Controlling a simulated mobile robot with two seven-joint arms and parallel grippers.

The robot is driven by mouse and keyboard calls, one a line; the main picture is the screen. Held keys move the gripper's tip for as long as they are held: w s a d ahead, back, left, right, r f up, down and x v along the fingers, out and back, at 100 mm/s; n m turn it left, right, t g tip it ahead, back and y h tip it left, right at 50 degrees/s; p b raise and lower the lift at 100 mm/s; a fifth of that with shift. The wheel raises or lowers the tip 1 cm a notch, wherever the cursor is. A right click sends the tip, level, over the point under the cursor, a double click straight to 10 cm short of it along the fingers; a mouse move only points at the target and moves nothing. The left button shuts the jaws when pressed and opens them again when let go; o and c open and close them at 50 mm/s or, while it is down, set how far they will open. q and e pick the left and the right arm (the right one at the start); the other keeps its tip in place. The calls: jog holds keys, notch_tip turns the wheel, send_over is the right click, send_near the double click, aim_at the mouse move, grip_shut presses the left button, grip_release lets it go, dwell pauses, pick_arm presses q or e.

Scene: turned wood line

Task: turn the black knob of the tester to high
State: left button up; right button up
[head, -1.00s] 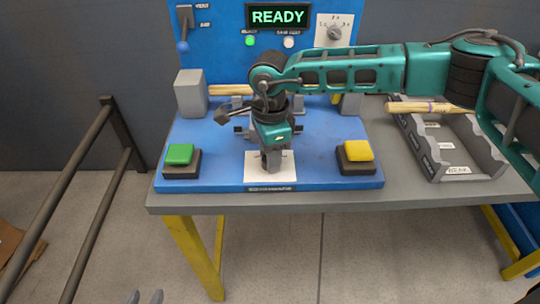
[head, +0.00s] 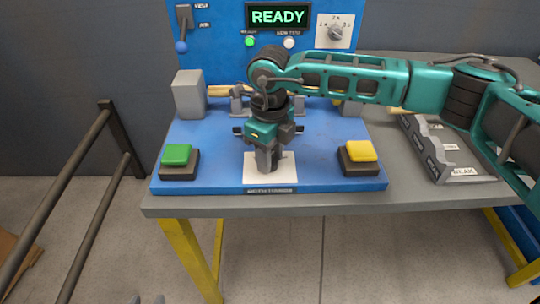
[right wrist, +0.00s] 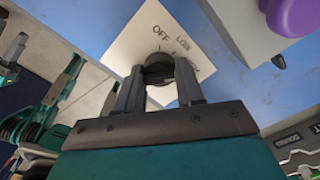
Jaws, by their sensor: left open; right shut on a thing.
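The tester is a blue bench unit (head: 320,150) with a white plate (head: 284,176) near its front edge. In the right wrist view the black knob (right wrist: 158,66) sits on the white plate, marked OFF and LOW (right wrist: 150,25), with a further word partly hidden. My right gripper (head: 268,164) points down over the plate and is shut around the knob, its fingers (right wrist: 158,85) on either side. The gripper hides the knob in the head view. Which mark the knob points to is unclear. The tips of my left gripper (head: 146,298) show open at the bottom edge.
A green button (head: 176,154) and a yellow button (head: 359,151) flank the plate. The READY screen (head: 278,17), a lever (head: 183,22) and a dial (head: 335,33) are on the back panel. A grey tray (head: 450,160) stands at right. A dark railing (head: 70,190) is at left.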

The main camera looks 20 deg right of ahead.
jog(key=shift+m, duration=1)
jog(key=o, duration=1)
jog(key=shift+o, duration=0.2)
notch_tip(320, 180, up, 13)
